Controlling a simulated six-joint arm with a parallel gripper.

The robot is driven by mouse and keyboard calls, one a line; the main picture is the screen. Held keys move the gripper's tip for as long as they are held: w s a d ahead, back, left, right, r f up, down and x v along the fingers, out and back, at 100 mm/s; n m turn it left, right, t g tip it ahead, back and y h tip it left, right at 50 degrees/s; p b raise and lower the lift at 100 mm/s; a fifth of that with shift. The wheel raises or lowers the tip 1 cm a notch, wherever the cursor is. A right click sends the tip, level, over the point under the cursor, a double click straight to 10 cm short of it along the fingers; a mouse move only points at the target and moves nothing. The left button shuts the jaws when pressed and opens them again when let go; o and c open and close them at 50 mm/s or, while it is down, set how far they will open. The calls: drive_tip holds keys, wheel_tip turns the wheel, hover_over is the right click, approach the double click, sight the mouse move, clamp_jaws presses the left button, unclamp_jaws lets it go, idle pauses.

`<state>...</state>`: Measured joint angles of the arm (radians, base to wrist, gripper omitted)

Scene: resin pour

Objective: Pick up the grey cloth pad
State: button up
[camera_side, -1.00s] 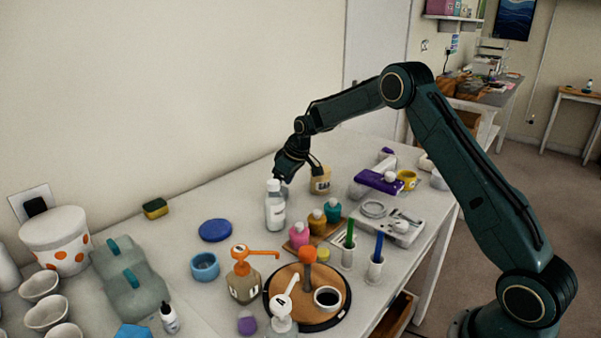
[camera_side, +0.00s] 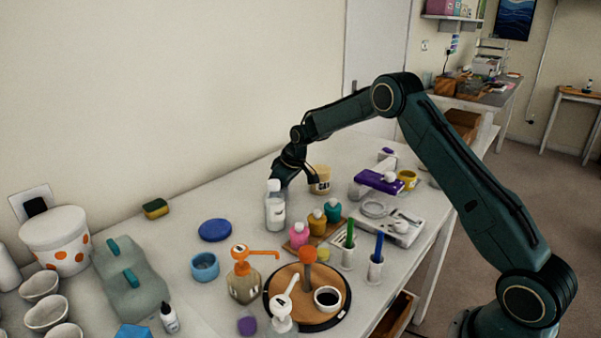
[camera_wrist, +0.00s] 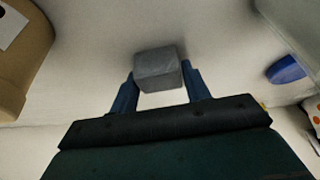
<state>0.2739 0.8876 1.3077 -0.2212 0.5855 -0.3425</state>
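The grey cloth pad (camera_wrist: 157,62) is a small block-like piece on the pale table, at the upper middle of the wrist view. My gripper (camera_wrist: 159,74) has its two blue fingers apart, one at each side of the pad's near part. A narrow gap seems to show beside the pad, and I cannot tell whether either finger touches it. In the side view my gripper (camera_side: 285,174) is low over the table, behind the white bottle. The bottle and the wrist hide the fingertips there, and the pad is not visible in that view.
The white bottle (camera_side: 275,208) stands close in front of my gripper. A tan labelled jar (camera_side: 319,181) stands just right of it. Small coloured bottles (camera_side: 317,222) are nearer the camera. The table left of the white bottle, around the blue disc (camera_side: 215,230), is fairly clear.

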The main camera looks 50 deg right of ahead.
drive_tip(key=c, duration=0.3)
drive_tip(key=shift+c, duration=0.2)
wheel_tip(320, 180, up, 20)
idle(0.6)
idle(0.5)
